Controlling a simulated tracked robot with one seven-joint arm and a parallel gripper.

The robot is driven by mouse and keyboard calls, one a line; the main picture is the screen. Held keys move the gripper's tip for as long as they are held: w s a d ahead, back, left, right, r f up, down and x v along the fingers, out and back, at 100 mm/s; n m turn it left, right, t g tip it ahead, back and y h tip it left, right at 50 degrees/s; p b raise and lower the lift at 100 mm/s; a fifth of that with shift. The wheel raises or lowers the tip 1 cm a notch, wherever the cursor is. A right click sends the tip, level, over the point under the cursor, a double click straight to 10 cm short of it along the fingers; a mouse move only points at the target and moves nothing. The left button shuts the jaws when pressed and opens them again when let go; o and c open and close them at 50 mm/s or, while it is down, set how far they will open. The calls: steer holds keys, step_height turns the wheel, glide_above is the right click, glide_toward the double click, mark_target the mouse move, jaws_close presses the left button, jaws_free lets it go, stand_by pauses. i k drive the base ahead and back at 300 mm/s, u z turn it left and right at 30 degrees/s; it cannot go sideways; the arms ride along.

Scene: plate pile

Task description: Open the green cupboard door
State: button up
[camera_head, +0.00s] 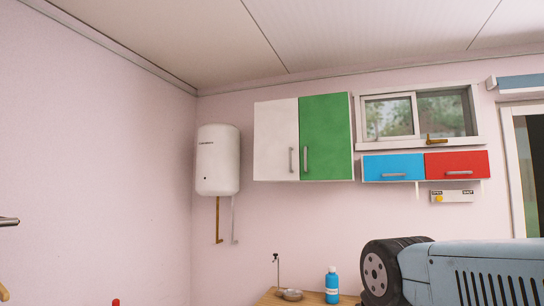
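The green cupboard door (326,130) is the right-hand door of a wall cupboard (352,140) high on the pink back wall. It looks shut, flush beside the white door (273,135). Its upright grey handle (306,158) sits near its lower left edge, close to the white door's handle (291,160). My gripper does not show in the head view, so its state and its distance from the door are hidden.
A white water heater (218,165) hangs left of the cupboard. Blue (393,167) and red (457,165) wall units hang right, under a window (415,115). A blue-grey machine with a black wheel (378,275) fills the lower right. A blue bottle (332,288) stands below the cupboard.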

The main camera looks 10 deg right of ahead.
mark_target(325, 141)
steer(key=u, duration=0.15)
steer(key=i, duration=1.25)
steer(key=z, duration=0.6)
